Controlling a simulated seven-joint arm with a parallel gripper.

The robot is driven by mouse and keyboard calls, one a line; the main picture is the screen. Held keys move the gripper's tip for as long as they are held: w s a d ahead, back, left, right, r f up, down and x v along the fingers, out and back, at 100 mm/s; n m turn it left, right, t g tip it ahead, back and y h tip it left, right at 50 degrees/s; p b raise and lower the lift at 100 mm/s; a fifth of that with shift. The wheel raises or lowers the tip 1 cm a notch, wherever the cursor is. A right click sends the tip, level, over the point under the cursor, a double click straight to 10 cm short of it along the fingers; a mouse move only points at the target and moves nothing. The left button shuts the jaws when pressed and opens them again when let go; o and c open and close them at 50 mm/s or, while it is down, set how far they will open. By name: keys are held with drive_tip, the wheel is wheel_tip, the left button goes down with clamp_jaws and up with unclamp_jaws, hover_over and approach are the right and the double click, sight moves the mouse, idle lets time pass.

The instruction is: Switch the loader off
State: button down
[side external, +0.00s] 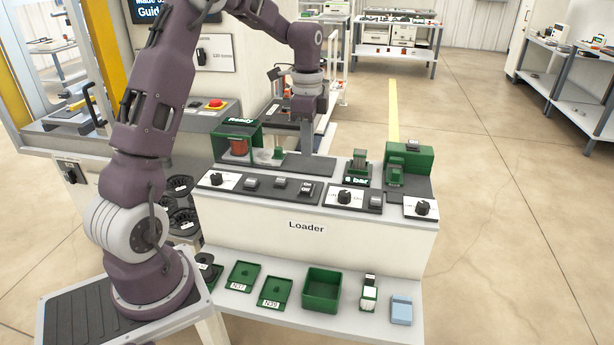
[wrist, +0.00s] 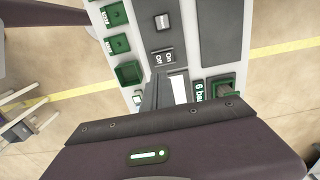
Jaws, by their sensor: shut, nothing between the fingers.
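The loader (side external: 306,245) is a white console with its name on the front. Its sloped top carries black knobs (side external: 344,197) and small grey switches (side external: 280,183) on dark plates. In the wrist view, two switch labels reading "On" (wrist: 163,56) show beside a grey switch (wrist: 162,21). My gripper (side external: 304,152) is shut and empty, pointing down behind the switch row, above the dark rear plate. Its dark fingers (wrist: 150,93) show in the wrist view, close to the "On" labels. I cannot tell whether they touch anything.
A green housing with a red coil (side external: 238,146) stands at the left rear. Green blocks (side external: 395,174) and a green box (side external: 410,156) stand at the right rear. The front shelf holds green trays (side external: 276,292), an open green bin (side external: 322,289) and a blue block (side external: 401,309).

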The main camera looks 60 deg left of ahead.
sight(307, 189)
wheel_tip(307, 189, down, 10)
idle(0.3)
